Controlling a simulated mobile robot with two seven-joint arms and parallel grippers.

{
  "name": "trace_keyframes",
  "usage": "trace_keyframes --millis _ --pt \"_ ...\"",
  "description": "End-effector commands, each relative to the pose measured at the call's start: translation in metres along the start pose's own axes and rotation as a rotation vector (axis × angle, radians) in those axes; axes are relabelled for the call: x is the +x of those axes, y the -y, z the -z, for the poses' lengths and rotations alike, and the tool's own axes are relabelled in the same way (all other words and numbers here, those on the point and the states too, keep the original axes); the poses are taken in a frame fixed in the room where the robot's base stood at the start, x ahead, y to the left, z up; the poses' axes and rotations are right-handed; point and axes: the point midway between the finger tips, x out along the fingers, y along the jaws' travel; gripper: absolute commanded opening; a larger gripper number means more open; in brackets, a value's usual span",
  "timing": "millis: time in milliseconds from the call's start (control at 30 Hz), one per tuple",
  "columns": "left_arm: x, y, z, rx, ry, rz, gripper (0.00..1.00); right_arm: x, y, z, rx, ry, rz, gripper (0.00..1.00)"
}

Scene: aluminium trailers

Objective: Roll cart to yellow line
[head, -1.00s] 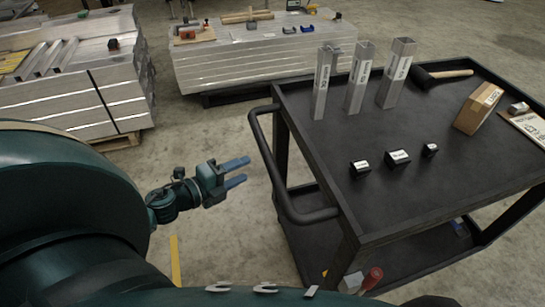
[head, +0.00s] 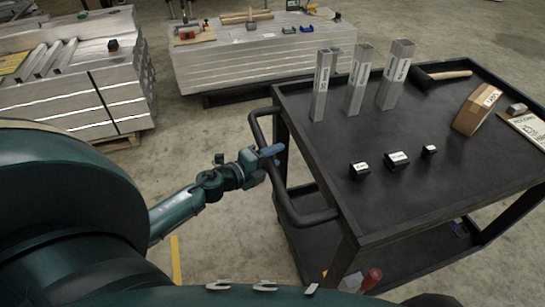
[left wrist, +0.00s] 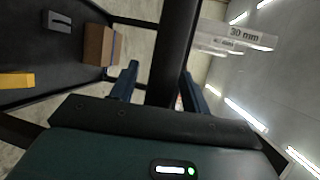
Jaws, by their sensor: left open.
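The black two-tier cart (head: 440,190) stands on the right in the head view, its looped handle (head: 310,216) facing my left arm. My left gripper (head: 268,153) is at the handle's side bar, with its blue fingers open. In the left wrist view the dark handle bar (left wrist: 175,55) passes between the two open fingers (left wrist: 160,85), which are not closed on it. A yellow line (head: 175,260) shows on the floor at the lower left, partly hidden by my own body. My right gripper is not in view.
Pallets of aluminium stock stand at the left (head: 70,100) and back (head: 250,70). Concrete floor is clear between the left stack and the cart.

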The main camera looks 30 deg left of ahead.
Motion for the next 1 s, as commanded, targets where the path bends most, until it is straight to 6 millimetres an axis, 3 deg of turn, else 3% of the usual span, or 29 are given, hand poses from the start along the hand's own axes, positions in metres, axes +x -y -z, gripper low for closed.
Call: trace_keyframes --millis 600,1000 --pt "-0.0005 -0.0001 0.0001 0.0 0.0 0.0 0.0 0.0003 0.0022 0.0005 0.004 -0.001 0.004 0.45" --pt "-0.0004 -0.0006 -0.0017 0.0 0.0 0.0 0.0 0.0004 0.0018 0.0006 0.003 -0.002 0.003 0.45"
